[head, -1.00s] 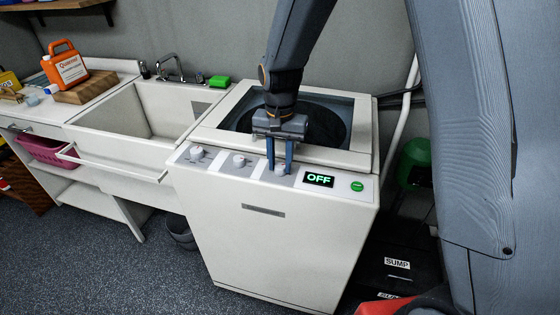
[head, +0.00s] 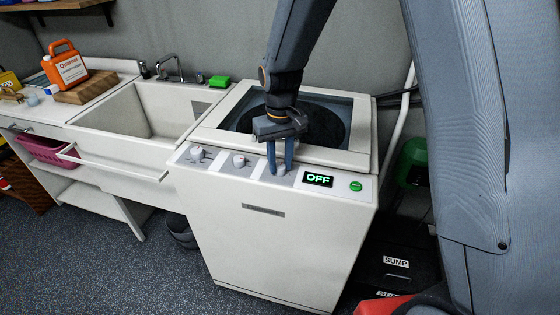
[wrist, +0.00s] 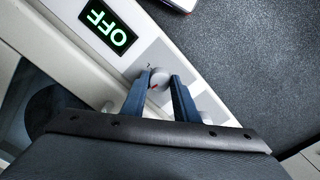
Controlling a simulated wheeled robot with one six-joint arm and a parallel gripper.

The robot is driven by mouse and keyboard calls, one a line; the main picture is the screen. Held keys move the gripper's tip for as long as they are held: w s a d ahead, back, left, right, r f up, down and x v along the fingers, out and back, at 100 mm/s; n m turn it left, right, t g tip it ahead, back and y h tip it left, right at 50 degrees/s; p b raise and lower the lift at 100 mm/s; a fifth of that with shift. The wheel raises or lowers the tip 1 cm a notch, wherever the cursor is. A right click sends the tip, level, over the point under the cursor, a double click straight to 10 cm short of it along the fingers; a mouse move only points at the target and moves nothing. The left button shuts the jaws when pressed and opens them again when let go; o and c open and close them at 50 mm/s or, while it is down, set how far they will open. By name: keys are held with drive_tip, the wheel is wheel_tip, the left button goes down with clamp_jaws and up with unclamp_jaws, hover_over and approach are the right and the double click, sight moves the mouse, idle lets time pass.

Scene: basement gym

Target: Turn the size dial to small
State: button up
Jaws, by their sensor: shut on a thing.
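The white washing machine (head: 270,240) has a top panel with three dials in a row. My gripper (head: 281,172) reaches down from above and is shut on the rightmost dial (wrist: 159,79), next to the display. In the wrist view the two blue fingers sit on either side of this round dial, which shows a small red mark. The middle dial (head: 239,160) and the left dial (head: 197,154) stand free. The dial labels are too small to read, so I cannot tell which one sets the size. The display (head: 318,180) reads OFF.
A green button (head: 356,186) is right of the display. The lid opening (head: 300,120) lies behind the panel. A sink (head: 150,115) with a faucet stands to the left, and a green sponge (head: 219,81) lies on its back edge. Black SUMP boxes (head: 395,262) are at right.

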sight(280, 166)
drive_tip(key=shift+n, duration=0.6)
drive_tip(key=shift+w, duration=0.1)
drive_tip(key=shift+r, duration=0.1)
drive_tip(key=o, duration=1.1)
drive_tip(key=shift+c, duration=0.2)
drive_tip(key=shift+r+b, duration=1.05)
drive_tip(key=shift+r, duration=2.8)
